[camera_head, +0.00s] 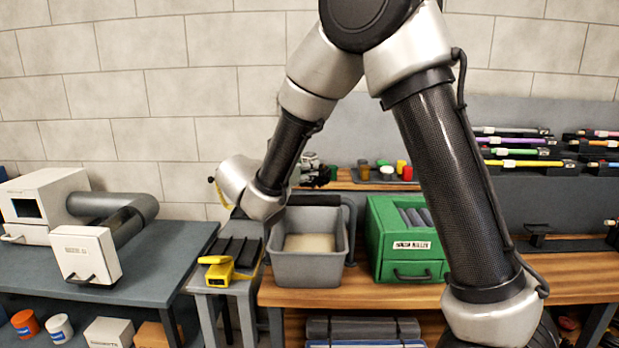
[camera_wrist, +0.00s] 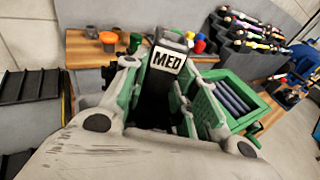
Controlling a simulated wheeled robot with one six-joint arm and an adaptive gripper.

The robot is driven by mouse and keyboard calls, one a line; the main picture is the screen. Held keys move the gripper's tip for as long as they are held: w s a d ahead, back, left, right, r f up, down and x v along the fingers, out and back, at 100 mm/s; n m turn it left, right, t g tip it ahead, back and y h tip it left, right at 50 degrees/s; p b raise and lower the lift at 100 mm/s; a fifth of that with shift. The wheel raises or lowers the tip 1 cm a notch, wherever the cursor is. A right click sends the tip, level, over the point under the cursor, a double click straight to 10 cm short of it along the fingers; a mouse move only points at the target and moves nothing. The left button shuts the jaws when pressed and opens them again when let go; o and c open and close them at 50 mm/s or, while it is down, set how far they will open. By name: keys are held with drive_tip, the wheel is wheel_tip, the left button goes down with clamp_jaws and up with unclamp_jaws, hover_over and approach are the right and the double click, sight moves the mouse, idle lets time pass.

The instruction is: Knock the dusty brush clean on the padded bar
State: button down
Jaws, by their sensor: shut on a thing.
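My gripper (camera_head: 312,172) is above and behind the grey bin in the head view, partly hidden by my arm. In the wrist view my gripper (camera_wrist: 158,92) has its fingers closed on the sides of a dark piece labelled MED (camera_wrist: 168,60), which appears to be the brush's handle. The bristles and any dust on them cannot be made out. A dark rounded bar (camera_head: 352,228), apparently the padded bar, runs by the right side of the grey bin (camera_head: 309,270). The brush looks apart from it. The bin holds a pale layer (camera_head: 309,243).
A green drawer box (camera_head: 405,240) stands right of the bin. A side stand with black slots (camera_head: 238,250) and a yellow device (camera_head: 220,270) is at left. Small coloured jars (camera_head: 386,172) sit on a shelf behind.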

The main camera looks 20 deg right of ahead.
drive_tip(key=s+a+r, duration=0.3)
drive_tip(key=s+r, duration=0.3)
drive_tip(key=s, duration=0.3)
drive_tip(key=shift+s, duration=0.35)
